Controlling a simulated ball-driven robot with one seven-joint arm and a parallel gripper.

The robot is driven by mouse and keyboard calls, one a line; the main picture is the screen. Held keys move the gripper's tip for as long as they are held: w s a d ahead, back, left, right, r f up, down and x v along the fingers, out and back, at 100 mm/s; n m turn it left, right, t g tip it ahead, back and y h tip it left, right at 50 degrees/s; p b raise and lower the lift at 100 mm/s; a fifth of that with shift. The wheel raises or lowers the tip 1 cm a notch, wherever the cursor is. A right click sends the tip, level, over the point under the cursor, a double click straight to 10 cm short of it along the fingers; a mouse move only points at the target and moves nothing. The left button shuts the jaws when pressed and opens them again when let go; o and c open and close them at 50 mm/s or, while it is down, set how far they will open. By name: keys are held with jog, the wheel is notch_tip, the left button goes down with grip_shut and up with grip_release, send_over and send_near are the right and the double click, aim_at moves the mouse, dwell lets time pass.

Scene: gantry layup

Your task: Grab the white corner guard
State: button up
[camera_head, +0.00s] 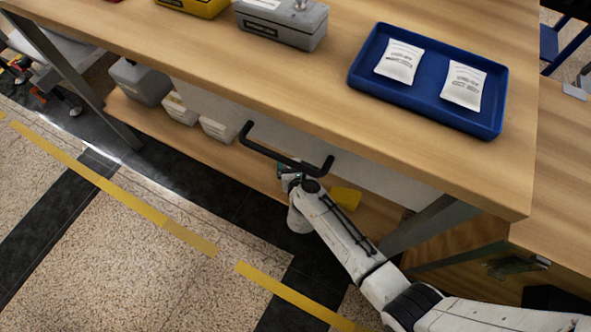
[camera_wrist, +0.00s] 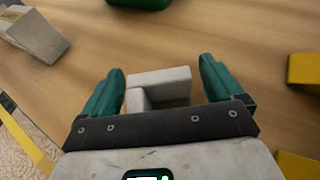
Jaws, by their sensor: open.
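The white corner guard (camera_wrist: 168,77) is an L-shaped pale piece lying on the wooden surface in the wrist view. My gripper (camera_wrist: 162,68) is open, with one teal finger to its left and one to its right. The guard lies between the fingers, with a gap visible on each side. The palm edge hides its near part. In the head view my gripper (camera_head: 285,170) is at the lower shelf (camera_head: 185,137), below the tabletop edge and partly hidden. The corner guard cannot be made out there.
A dark bent bar (camera_head: 285,160) crosses close above my gripper in the head view. A yellow block (camera_head: 346,198) lies on the shelf to the right. In the wrist view a grey block (camera_wrist: 38,38) and a dark green object (camera_wrist: 140,3) lie around. The tabletop (camera_head: 330,95) overhangs the shelf.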

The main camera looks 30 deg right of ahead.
jog(key=shift+c, duration=0.2)
jog(key=c, duration=1)
jog(key=shift+r, duration=0.1)
